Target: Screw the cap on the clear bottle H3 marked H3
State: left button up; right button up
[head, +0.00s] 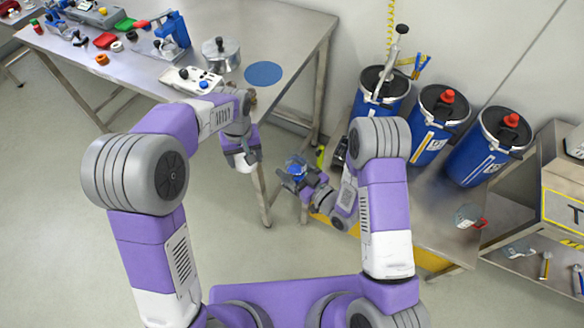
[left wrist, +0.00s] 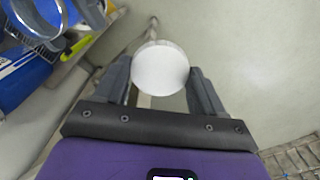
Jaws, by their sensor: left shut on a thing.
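My left gripper (head: 248,164) is shut on a round white thing (left wrist: 160,68), which looks like a cap. The left wrist view shows its flat round face between the two fingers. My right gripper (head: 296,172) is to the right of the left one in the head view, with a small clear-and-blue thing (head: 296,167) at its fingers. I cannot tell whether this is the bottle H3 or whether the fingers grip it. A clear rounded rim (left wrist: 38,18) shows at the upper left of the left wrist view. No H3 mark is readable.
A steel table (head: 305,35) at the back left holds several tools, a pot (head: 221,55) and a blue disc (head: 263,73). Blue drums (head: 432,130) stand at the right. A clear vessel (head: 466,215) stands on the right bench.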

pick_arm(q)
jog(key=s+d+r+n, duration=0.1)
jog(key=d+r+n, duration=0.1)
jog(key=d+r, duration=0.9)
jog(key=d, duration=0.2)
jog(key=shift+s+d, duration=0.4)
send_over(296, 151)
jog(key=s, duration=0.2)
jog(key=shift+s+a+f, duration=0.15)
jog(key=shift+f, duration=1.95)
jog(key=shift+s, duration=0.15)
jog(key=shift+f, duration=0.9)
jog(key=shift+f, duration=0.5)
